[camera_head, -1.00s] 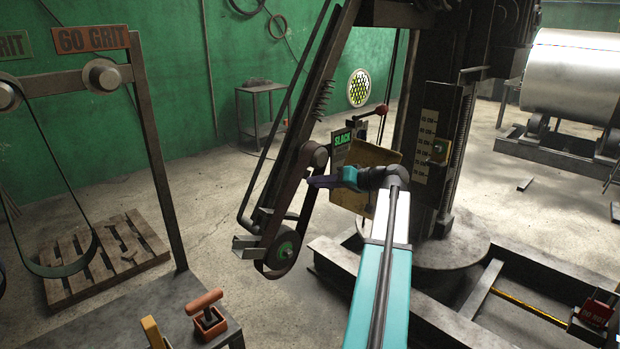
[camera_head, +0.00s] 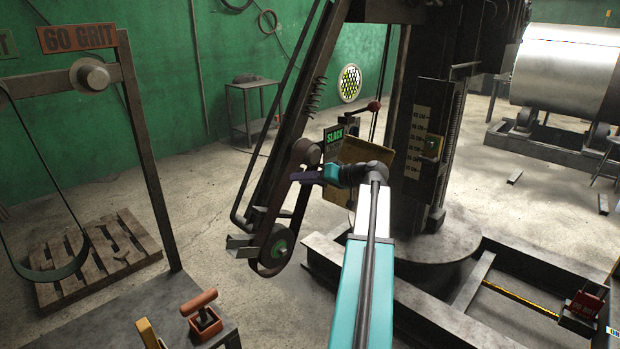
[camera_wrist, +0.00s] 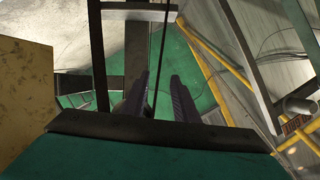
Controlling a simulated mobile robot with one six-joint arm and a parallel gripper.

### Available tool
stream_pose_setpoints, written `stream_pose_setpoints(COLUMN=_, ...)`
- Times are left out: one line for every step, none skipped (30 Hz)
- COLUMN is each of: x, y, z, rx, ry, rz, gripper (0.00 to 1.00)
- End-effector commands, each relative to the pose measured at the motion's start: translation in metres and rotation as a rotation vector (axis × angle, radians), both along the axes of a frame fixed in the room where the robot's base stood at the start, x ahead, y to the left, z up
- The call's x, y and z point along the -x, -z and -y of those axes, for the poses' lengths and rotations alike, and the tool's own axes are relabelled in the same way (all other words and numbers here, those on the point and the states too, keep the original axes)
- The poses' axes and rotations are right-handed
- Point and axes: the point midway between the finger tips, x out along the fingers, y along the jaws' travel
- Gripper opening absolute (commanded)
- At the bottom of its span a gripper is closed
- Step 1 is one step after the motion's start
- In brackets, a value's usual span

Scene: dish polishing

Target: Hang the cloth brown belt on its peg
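A dark brown belt (camera_head: 299,211) runs around the upper pulley and the lower wheel of the tilted grinding arm in the head view. My gripper (camera_head: 304,176) reaches in from the right, its purple fingers at the belt's upper part just below the upper pulley. In the wrist view the fingers of my gripper (camera_wrist: 159,75) stand apart. A thin dark line runs down between them; I cannot tell whether it is the belt's edge. Whether the fingers touch the belt is unclear.
A tan plate (camera_head: 357,152), a SLACK sign (camera_head: 335,134) and a red-knobbed lever (camera_head: 374,106) are close to my gripper. The machine column (camera_head: 434,130) stands to the right. A bench (camera_head: 150,310) with an orange-handled tool is at lower left. A pallet (camera_head: 95,255) lies on the floor.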

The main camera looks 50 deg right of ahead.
Motion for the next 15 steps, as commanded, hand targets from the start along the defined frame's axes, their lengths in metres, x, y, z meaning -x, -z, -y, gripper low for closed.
stream_pose_setpoints(x=-0.008, y=0.001, z=-0.001, rx=-0.002, ry=-0.002, rz=-0.001, gripper=0.27)
stream_pose_setpoints(x=-0.011, y=0.002, z=-0.002, rx=-0.002, ry=-0.003, rz=-0.001, gripper=0.27)
stream_pose_setpoints(x=-0.016, y=0.004, z=-0.003, rx=-0.002, ry=-0.003, rz=-0.001, gripper=0.27)
stream_pose_setpoints(x=-0.019, y=0.005, z=-0.003, rx=-0.001, ry=-0.002, rz=-0.001, gripper=0.27)
stream_pose_setpoints(x=-0.023, y=0.006, z=-0.004, rx=0.0, ry=-0.002, rz=-0.001, gripper=0.27)
stream_pose_setpoints(x=-0.028, y=0.008, z=-0.005, rx=0.0, ry=-0.002, rz=-0.001, gripper=0.27)
stream_pose_setpoints(x=-0.032, y=0.009, z=-0.005, rx=-0.001, ry=-0.003, rz=-0.001, gripper=0.27)
stream_pose_setpoints(x=-0.036, y=0.01, z=-0.006, rx=0.0, ry=-0.002, rz=-0.001, gripper=0.27)
stream_pose_setpoints(x=-0.04, y=0.012, z=-0.006, rx=0.0, ry=-0.002, rz=-0.001, gripper=0.27)
stream_pose_setpoints(x=-0.044, y=0.013, z=-0.007, rx=0.0, ry=-0.002, rz=-0.001, gripper=0.27)
stream_pose_setpoints(x=-0.047, y=0.014, z=-0.008, rx=-0.001, ry=-0.002, rz=-0.001, gripper=0.27)
stream_pose_setpoints(x=-0.052, y=0.016, z=-0.009, rx=0.0, ry=-0.002, rz=-0.001, gripper=0.27)
stream_pose_setpoints(x=-0.056, y=0.017, z=-0.009, rx=0.0, ry=-0.002, rz=-0.001, gripper=0.27)
stream_pose_setpoints(x=-0.06, y=0.018, z=-0.01, rx=0.0, ry=-0.001, rz=0.0, gripper=0.27)
stream_pose_setpoints(x=-0.064, y=0.019, z=-0.01, rx=-0.001, ry=-0.001, rz=0.0, gripper=0.27)
